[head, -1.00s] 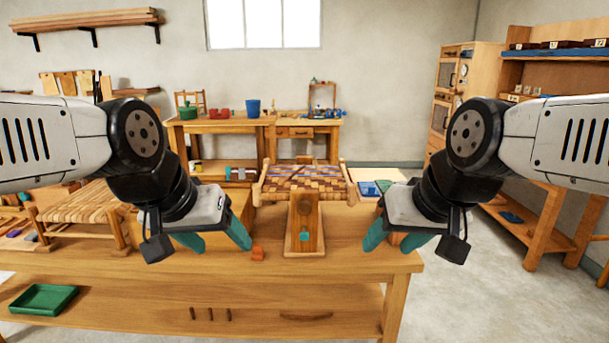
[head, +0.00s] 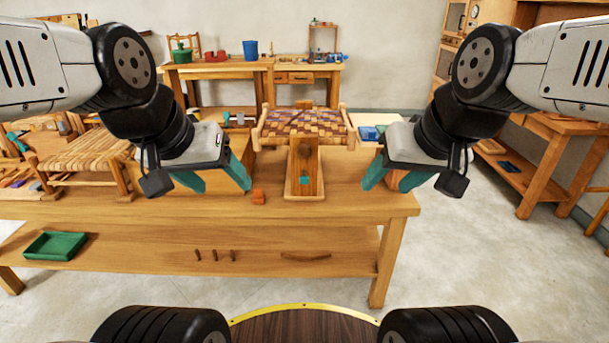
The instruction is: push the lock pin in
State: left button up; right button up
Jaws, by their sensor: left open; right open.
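A woven seat frame (head: 304,125) with a brown and purple checkered top stands on the workbench. In front of it a wooden upright (head: 305,158) rises from a shallow wooden base, with a small teal piece (head: 305,180) low on its front. This piece may be the lock pin; I cannot tell how deep it sits. My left gripper (head: 224,189) is open and empty, left of the upright. My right gripper (head: 387,188) is open and empty, to its right. Neither touches the upright or the seat.
A small orange piece (head: 258,197) lies on the workbench (head: 330,205) left of the upright. Another woven seat (head: 88,154) stands at the left. Blue containers (head: 371,133) sit behind my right gripper. A green tray (head: 55,246) is on the lower shelf.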

aim_at(304, 181)
dwell(0.4)
pick_arm(q)
jog(key=shift+c, duration=1.4)
jog(key=shift+w, duration=0.45)
jog(key=shift+c, duration=0.2)
jog(key=w+d+f+m+t+h, duration=0.1)
jog(key=w+d+f+m+t, duration=0.2)
jog(key=w, duration=0.7)
jog(key=w+d+f+m+h, duration=0.1)
jog(key=w+d+f, duration=0.35)
jog(key=w, duration=0.55)
jog(key=w+d+f+m+t, duration=0.15)
jog(key=w+d, duration=0.35)
jog(key=w, duration=0.5)
jog(key=w+d+f+n+t+h, duration=0.1)
jog(key=w+d+f+t, duration=0.15)
jog(key=f, duration=0.35)
jog(key=w+d+f+t, duration=0.2)
jog(key=w+f, duration=0.2)
jog(key=f, duration=0.2)
notch_tip(304, 181, down, 9)
jog(key=s+a+n+t+y, duration=0.1)
jog(key=a+n+t+y, duration=0.2)
jog(key=n+y, duration=0.2)
jog(key=w, duration=0.7)
jog(key=shift+w+d+r, duration=0.1)
jog(key=shift+w+r, duration=0.05)
jog(key=shift+r, duration=0.1)
